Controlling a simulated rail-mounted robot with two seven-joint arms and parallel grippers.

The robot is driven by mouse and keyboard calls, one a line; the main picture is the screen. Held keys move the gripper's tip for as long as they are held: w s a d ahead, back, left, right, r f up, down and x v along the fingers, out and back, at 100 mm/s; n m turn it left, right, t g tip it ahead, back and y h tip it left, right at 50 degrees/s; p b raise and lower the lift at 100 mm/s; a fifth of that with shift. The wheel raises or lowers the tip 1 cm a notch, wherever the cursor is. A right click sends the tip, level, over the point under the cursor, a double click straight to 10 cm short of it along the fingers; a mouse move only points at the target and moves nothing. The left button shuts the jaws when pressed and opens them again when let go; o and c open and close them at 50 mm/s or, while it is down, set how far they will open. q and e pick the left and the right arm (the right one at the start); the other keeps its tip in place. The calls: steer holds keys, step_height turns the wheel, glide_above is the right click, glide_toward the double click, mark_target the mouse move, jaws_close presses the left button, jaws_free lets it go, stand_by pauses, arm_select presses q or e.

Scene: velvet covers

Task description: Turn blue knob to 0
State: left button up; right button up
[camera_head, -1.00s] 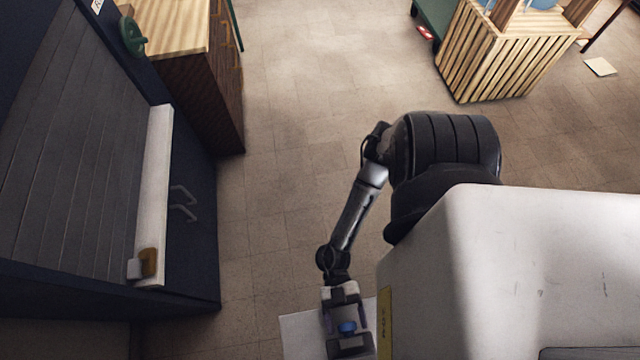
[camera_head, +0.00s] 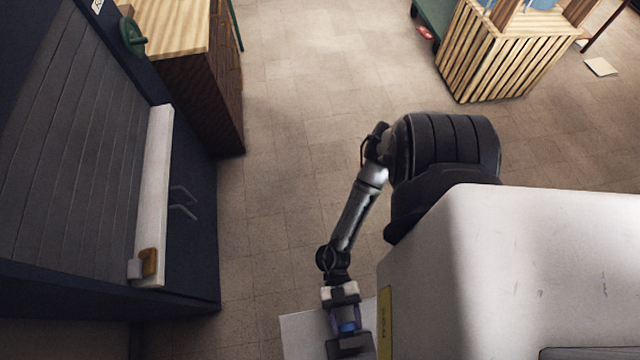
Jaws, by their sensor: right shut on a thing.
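The blue knob (camera_head: 347,327) shows as a small blue patch at the bottom of the head view, between the fingers of my right gripper. My right gripper (camera_head: 346,322) hangs down at the bottom middle and is shut on the knob. The dark block (camera_head: 350,346) just below the knob shows at the frame's lower edge. The knob's markings and any pointer are hidden or too small to read. My left gripper is not in view.
A white cabinet or machine (camera_head: 520,260) stands at right, close to my right arm. A dark cabinet (camera_head: 190,230) with handles is at left. A slatted wooden crate (camera_head: 505,60) stands at the back. The tiled floor (camera_head: 290,150) between is clear.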

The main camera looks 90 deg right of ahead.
steer(key=shift+n+p, duration=0.35)
steer(key=shift+n, duration=0.75)
steer(key=n, duration=0.3)
steer(key=shift+n, duration=0.7)
steer(key=o, duration=0.8)
steer(key=shift+o, duration=0.6)
